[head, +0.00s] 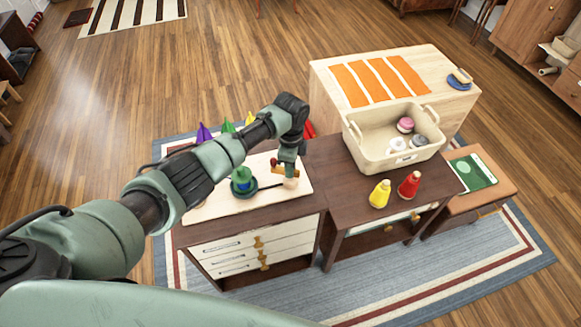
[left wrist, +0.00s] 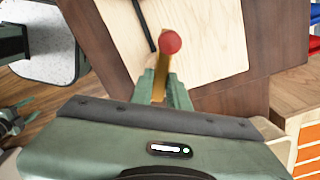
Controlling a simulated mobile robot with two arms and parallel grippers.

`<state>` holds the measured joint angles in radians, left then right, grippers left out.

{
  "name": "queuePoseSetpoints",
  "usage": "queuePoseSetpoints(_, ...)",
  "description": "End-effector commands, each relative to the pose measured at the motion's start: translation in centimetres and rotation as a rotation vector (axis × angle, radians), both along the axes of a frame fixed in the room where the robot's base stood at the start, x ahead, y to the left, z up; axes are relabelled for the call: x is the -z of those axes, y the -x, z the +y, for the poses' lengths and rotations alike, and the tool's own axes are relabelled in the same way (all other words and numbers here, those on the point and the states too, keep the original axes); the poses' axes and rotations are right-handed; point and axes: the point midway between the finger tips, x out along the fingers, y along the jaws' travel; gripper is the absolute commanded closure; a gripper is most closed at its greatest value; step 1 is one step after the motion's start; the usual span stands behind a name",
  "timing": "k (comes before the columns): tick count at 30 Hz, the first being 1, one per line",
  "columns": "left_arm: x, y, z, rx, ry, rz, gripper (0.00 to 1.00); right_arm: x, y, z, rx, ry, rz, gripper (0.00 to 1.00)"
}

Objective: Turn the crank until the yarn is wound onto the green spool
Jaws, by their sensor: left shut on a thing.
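The green spool (head: 241,187) stands upright on a pale board (head: 205,212) on the left cabinet, with a blue band near its top. A dark crank bar (head: 268,186) runs right from its base to a tan knob (head: 290,184). The bar also shows in the left wrist view (left wrist: 146,28). My left gripper (head: 290,172) is just above the bar's right end. In the left wrist view, its fingers (left wrist: 160,88) are shut on a tan handle (left wrist: 161,66) with a red ball (left wrist: 170,42) at its end. My right gripper is not in view.
A yellow cone (head: 380,194) and a red cone (head: 409,185) stand on the middle table. Behind them a cream basket (head: 370,163) holds several yarn balls. Purple (head: 203,133) and green (head: 228,127) pointed things show behind my left arm. Open wooden floor lies beyond.

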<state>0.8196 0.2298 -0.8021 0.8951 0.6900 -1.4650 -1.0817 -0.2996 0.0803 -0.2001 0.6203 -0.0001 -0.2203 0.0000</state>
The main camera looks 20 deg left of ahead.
Motion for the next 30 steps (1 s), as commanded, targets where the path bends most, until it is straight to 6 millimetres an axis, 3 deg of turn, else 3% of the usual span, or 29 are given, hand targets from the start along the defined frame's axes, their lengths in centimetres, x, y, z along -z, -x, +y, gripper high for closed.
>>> queuePoseSetpoints(22, -0.25, -0.21, -0.07, 0.088, 0.003, -0.005, 1.00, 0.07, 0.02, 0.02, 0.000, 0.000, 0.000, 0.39)
queuePoseSetpoints(23, -0.25, -0.21, -0.07, 0.088, 0.003, -0.005, 0.78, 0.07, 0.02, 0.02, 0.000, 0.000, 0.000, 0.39)
queuePoseSetpoints(25, -0.24, -0.19, -0.06, 0.088, 0.003, -0.005, 0.62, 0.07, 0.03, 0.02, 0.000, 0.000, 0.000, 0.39)
queuePoseSetpoints(30, -0.14, -0.11, -0.03, 0.088, 0.002, -0.003, 0.62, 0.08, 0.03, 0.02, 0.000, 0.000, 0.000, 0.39)
